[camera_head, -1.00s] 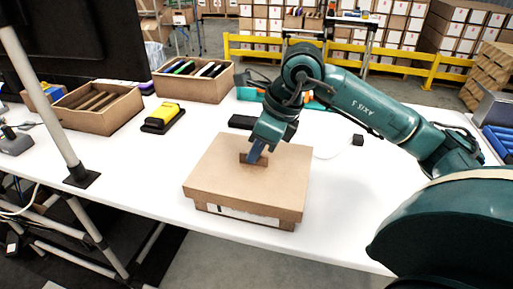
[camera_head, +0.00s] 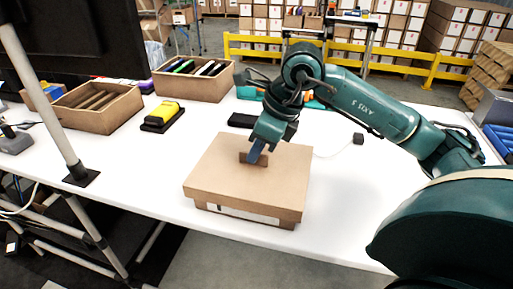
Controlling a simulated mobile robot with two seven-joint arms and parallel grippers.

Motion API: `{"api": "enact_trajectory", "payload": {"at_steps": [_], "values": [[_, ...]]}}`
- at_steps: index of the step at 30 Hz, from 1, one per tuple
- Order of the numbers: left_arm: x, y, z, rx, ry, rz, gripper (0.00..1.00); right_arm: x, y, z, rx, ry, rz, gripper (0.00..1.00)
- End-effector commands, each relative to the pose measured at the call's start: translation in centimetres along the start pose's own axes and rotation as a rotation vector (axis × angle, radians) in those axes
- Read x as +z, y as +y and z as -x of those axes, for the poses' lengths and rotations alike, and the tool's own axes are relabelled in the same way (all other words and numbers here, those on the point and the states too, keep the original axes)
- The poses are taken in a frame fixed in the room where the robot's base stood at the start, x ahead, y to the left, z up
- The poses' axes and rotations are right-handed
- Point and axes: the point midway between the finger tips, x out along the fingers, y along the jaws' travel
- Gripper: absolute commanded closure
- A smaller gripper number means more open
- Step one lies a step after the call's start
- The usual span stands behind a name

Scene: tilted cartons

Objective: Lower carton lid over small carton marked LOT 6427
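The carton lid (camera_head: 225,178) is a flat brown cardboard cover with an upright tab (camera_head: 254,159) on its top. It sits over the small carton (camera_head: 240,214), whose lower wall and a strip of white label show below the lid's rim. The lettering on the label cannot be read; the lid hides its upper part. My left gripper is not in view.
Open cardboard boxes (camera_head: 97,106) with dividers stand at the back left. A yellow and black device (camera_head: 162,116) and a dark flat object (camera_head: 242,121) lie behind the lid. A pole (camera_head: 45,95) rises at the left. The white table (camera_head: 130,170) is clear left of the carton.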

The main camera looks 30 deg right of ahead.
Motion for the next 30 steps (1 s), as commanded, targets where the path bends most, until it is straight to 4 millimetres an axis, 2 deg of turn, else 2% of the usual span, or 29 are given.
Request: {"api": "enact_trajectory", "payload": {"at_steps": [6, 7, 16, 26, 30], "values": [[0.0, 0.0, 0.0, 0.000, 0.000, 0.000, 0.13, 0.0, 0.0, 0.0, 0.000, 0.000, 0.000, 1.00], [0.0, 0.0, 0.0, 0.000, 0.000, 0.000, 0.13, 0.0, 0.0, 0.0, 0.000, 0.000, 0.000, 0.94], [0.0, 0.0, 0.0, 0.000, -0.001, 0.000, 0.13, 0.0, 0.0, 0.0, 0.000, 0.000, 0.000, 0.70], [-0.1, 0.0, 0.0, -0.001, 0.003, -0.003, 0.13, 0.0, 0.0, 0.0, 0.000, 0.001, 0.000, 0.70], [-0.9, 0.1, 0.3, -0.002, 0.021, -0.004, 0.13, 0.1, -0.1, 2.2, -0.004, -0.003, 0.000, 0.70]]}}
